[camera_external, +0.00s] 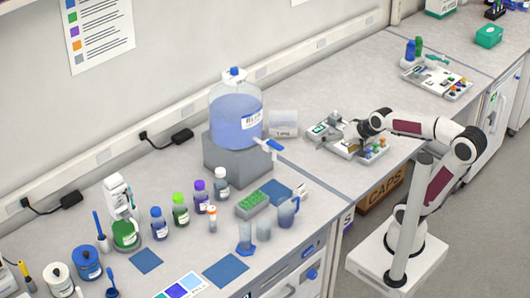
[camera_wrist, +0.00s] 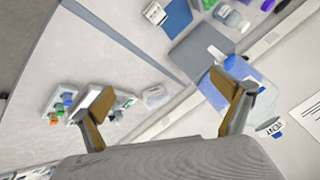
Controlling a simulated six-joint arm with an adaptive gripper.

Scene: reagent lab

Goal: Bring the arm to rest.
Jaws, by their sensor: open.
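My arm reaches in from its base at the right, over the bench. My gripper (camera_external: 355,131) is at or above a small light tray (camera_external: 350,151) with coloured knobs; I cannot tell the gap between them. In the wrist view, my gripper (camera_wrist: 165,95) has its two tan-padded fingers spread wide with nothing between them. The tray (camera_wrist: 62,100) shows there at the left, partly hidden behind the left finger.
A blue water carboy (camera_external: 236,118) stands on a grey block (camera_external: 225,160), left of my gripper. A clear box (camera_external: 284,123) is between them. Bottles, a green rack (camera_external: 252,204) and blue mats crowd the front-left bench. A similar tray (camera_external: 437,82) lies at the back right.

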